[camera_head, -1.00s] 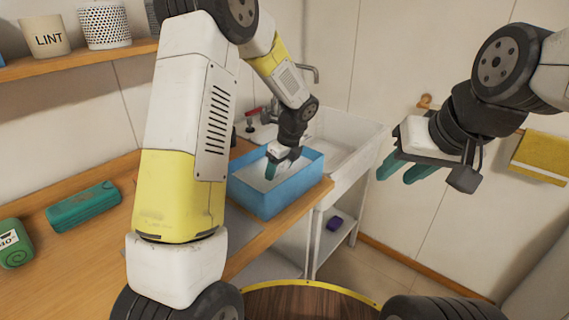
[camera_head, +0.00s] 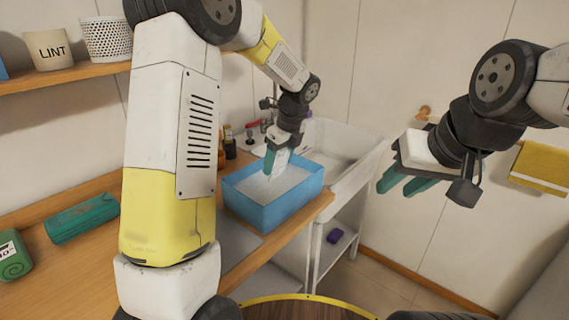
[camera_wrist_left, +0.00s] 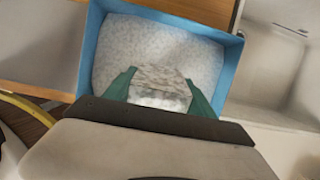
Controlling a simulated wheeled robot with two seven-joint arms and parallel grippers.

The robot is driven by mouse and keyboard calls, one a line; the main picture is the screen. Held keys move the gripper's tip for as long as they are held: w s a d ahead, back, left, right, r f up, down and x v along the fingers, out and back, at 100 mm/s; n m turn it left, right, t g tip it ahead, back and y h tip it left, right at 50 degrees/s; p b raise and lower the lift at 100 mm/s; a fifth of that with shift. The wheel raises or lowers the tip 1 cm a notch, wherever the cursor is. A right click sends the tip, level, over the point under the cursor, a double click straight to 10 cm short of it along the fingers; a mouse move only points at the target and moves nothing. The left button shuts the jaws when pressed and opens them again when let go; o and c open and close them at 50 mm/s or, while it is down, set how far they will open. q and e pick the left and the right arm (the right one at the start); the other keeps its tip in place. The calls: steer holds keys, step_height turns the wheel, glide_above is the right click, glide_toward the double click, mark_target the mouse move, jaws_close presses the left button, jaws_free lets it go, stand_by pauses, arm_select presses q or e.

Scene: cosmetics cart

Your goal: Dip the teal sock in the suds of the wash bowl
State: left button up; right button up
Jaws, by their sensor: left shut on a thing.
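The wash bowl (camera_head: 268,215) is a blue rectangular tub with pale, speckled suds (camera_head: 288,180), on the counter's right end. It also fills much of the left wrist view (camera_wrist_left: 84,62). My left gripper (camera_head: 276,162) points down over it with teal fingers. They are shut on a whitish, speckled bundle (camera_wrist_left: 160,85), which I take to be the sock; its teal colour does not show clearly. The bundle appears to be above the suds; the exact gap is unclear. My right gripper (camera_head: 405,185) is off to the right, empty, its teal fingers apart.
A white sink (camera_head: 340,150) stands right behind the bowl. Small bottles (camera_head: 229,145) stand behind it. A teal case (camera_head: 82,218) and a green rolled item (camera_head: 12,258) lie on the counter at left. A yellow towel (camera_head: 541,167) hangs at right.

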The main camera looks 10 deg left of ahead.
arm_select(q)
steer(key=shift+r, duration=2.3)
